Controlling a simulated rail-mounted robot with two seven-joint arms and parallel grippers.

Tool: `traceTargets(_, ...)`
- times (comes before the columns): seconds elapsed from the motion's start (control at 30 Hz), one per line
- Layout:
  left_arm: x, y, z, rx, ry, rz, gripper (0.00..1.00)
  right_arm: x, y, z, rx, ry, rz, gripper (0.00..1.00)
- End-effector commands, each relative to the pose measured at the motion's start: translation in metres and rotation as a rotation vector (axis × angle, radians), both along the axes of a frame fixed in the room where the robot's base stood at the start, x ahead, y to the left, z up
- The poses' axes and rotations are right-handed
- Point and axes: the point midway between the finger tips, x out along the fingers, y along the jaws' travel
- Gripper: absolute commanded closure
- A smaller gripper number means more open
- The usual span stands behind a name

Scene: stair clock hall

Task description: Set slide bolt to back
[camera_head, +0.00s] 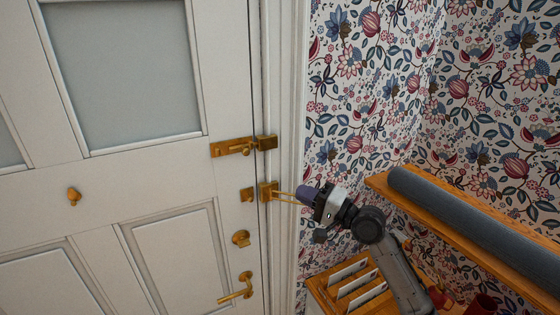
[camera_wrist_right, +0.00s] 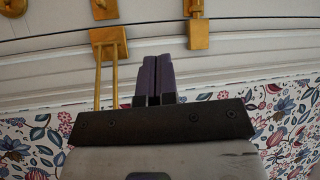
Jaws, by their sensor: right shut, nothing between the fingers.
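The brass slide bolt (camera_head: 230,147) is mounted flat on the white door near its right edge, below the glass pane. Its small knob sits toward the right end, close to the brass keeper (camera_head: 267,142) on the frame. In the right wrist view the keeper (camera_wrist_right: 196,33) is at the top, right of the fingers. My right gripper (camera_head: 303,194) is below and right of the bolt, away from it. Its purple fingers (camera_wrist_right: 155,80) are shut and empty. My left gripper is not in view.
A brass door guard (camera_head: 268,191) on the frame has a U-shaped bar sticking out beside my right fingers; it also shows in the wrist view (camera_wrist_right: 108,36). Below are a lock (camera_head: 241,238) and lever handle (camera_head: 236,290). A wooden shelf (camera_head: 460,238) and letter rack (camera_head: 350,284) stand right.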

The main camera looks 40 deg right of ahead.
Motion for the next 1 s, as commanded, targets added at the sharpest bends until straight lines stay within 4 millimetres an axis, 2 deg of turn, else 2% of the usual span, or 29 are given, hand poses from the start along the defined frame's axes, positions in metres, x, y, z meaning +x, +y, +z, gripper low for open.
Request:
traceTargets(0.13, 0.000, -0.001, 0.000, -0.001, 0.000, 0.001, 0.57, -0.004, -0.001, 0.018, 0.272, -0.041, 0.049, 1.00)
traceTargets(0.33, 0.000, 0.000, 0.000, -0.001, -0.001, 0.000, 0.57, -0.005, -0.005, 0.027, 0.462, -0.048, 0.077, 1.00)
traceTargets(0.53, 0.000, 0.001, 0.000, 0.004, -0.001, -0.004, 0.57, -0.005, -0.005, 0.026, 0.530, -0.029, 0.095, 1.00)
traceTargets(1.0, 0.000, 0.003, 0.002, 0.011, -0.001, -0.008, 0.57, -0.001, -0.004, 0.029, 0.535, -0.026, 0.096, 1.00)
